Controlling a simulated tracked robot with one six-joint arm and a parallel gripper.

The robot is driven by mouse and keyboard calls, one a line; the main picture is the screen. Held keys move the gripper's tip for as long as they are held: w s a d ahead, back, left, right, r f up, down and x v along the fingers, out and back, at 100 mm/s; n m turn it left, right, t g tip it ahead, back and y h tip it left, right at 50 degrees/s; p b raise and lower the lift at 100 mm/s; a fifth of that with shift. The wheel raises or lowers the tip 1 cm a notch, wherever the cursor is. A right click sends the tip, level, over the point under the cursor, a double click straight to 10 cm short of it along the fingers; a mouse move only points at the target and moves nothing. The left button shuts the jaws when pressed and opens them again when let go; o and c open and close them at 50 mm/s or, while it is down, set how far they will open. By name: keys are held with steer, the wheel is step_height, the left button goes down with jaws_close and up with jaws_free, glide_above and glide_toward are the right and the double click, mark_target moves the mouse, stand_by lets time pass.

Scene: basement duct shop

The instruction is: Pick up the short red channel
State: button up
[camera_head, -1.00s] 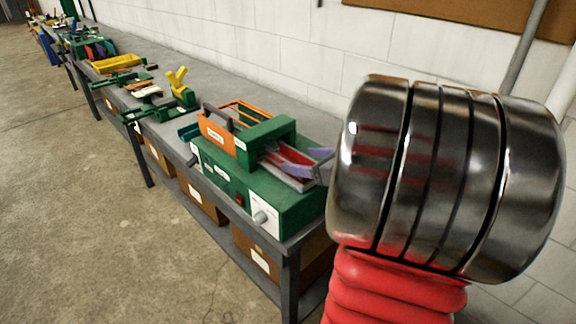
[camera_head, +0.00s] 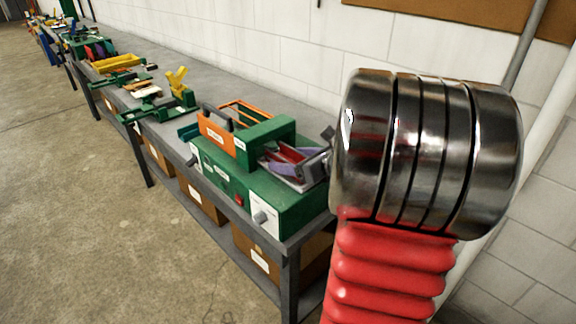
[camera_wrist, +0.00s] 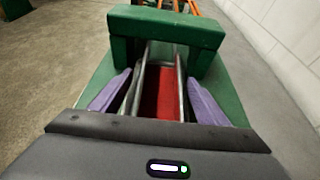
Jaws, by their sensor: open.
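The short red channel (camera_wrist: 170,92) lies lengthwise in the green machine on the bench, with pale metal strips along its sides; I cannot tell whether these belong to it. Its near end is hidden by my gripper's dark body in the wrist view. In the head view a bit of red (camera_head: 284,153) shows beside the purple fingers. My gripper (camera_wrist: 158,100) is open, with one purple finger on each side of the channel and gaps between. It holds nothing. In the head view my gripper (camera_head: 300,164) is at the machine's right end, partly hidden by my arm.
The green machine (camera_head: 225,180) has a green bridge (camera_wrist: 168,28) over the channel's far part. An orange box (camera_head: 216,134) with a dark handle stands beside it. The grey bench (camera_head: 245,95) holds tools further left, including a yellow tray (camera_head: 116,64). A white wall (camera_head: 270,50) runs behind.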

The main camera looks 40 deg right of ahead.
steer(key=shift+c, duration=0.5)
steer(key=c, duration=1.1)
steer(key=shift+r, duration=0.1)
